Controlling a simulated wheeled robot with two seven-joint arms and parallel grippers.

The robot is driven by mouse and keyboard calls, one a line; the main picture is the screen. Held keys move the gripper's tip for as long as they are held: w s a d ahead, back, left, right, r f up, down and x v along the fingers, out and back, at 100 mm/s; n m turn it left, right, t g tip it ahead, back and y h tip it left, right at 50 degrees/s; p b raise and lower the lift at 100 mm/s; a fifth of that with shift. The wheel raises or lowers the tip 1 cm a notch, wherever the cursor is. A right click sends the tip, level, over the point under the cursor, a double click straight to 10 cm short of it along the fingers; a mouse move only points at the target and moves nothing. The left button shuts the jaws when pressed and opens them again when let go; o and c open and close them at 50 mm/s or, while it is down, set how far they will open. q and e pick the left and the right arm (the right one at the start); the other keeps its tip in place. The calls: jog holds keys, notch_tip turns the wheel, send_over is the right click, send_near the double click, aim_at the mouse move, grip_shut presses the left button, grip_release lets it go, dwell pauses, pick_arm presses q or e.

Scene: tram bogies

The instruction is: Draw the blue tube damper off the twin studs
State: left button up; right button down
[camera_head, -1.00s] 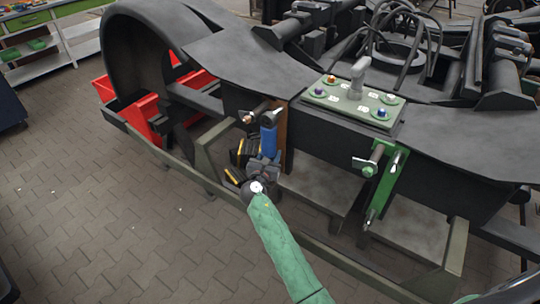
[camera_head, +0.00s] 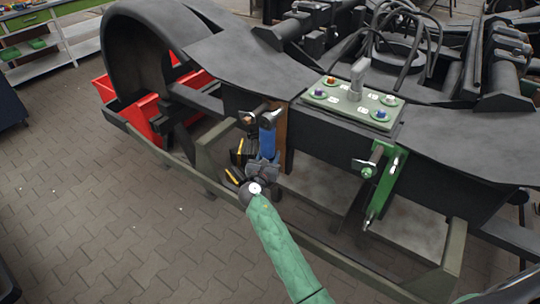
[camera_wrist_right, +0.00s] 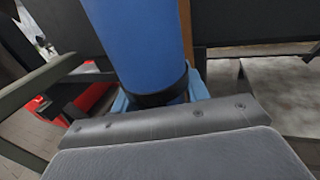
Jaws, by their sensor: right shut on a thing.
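The blue tube damper (camera_head: 267,145) stands roughly upright in front of a brown plate (camera_head: 282,135) on the dark bogie frame. Its dark upper eye (camera_head: 268,119) is at the top. A stud with a copper-coloured end (camera_head: 249,117) shows left of that eye; I cannot tell whether the eye is still around it. My right gripper (camera_head: 262,170), on the green-sleeved arm, is shut on the damper's lower part. The blue tube fills the top of the right wrist view (camera_wrist_right: 140,42), above the grey gripper body. The lower eye and lower stud are hidden. My left gripper is not in view.
A green bracket (camera_head: 382,185) with pins hangs to the right. A green panel with coloured knobs (camera_head: 352,103) lies on the frame above. An olive rail (camera_head: 330,255) runs along the front, close to my right arm. Red bins (camera_head: 145,115) stand at left.

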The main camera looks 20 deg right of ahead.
jog(key=shift+s+a+r+p, duration=0.1)
jog(key=shift+s+a+p, duration=0.3)
jog(key=shift+s+a, duration=0.8)
jog(key=shift+w+a, duration=0.1)
jog(key=shift+a, duration=0.05)
jog(key=shift+s+a+p, duration=0.25)
jog(key=shift+s+a, duration=0.35)
jog(key=shift+a, duration=0.15)
jog(key=shift+s+a+p, duration=0.2)
jog(key=shift+s+a, duration=0.35)
jog(key=shift+a, duration=0.2)
jog(key=shift+s+a+p, duration=0.25)
jog(key=shift+s+a, duration=0.4)
jog(key=shift+a, duration=0.15)
jog(key=shift+s+a+p, duration=0.2)
jog(key=shift+s+a, duration=0.4)
jog(key=shift+a, duration=0.2)
jog(key=shift+d, duration=0.15)
